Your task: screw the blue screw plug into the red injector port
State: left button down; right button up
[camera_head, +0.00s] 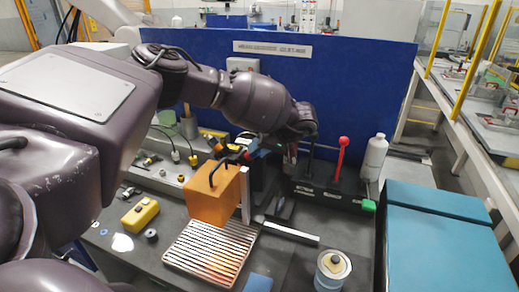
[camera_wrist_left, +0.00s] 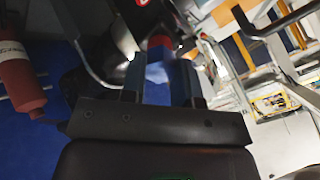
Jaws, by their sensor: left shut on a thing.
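My left arm reaches across the top of the bench in the head view. Its gripper (camera_head: 262,145) points left and down behind the orange block. In the left wrist view the gripper (camera_wrist_left: 162,76) is shut on the blue screw plug (camera_wrist_left: 158,72), which sits between its two dark fingers. A small red part (camera_wrist_left: 158,42), which looks like the injector port, lies right beyond the plug, in line with it. I cannot tell whether they touch or how deep the plug sits. In the head view the plug and port are small and partly hidden. My right gripper is out of view.
An orange block (camera_head: 212,195) with a black handle stands near the gripper, by a slatted grate (camera_head: 190,258). A red-knobbed lever (camera_head: 343,142) and white bottle (camera_head: 374,158) stand to the right. A blue panel (camera_head: 370,80) closes the back. A blue box (camera_head: 450,245) fills the right.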

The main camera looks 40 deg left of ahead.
pick_arm(q)
jog(key=shift+m, duration=1)
jog(key=m, duration=0.2)
jog(key=shift+m, duration=1.8)
jog(key=c, duration=0.7)
grip_release()
jog(key=shift+c, duration=1.3)
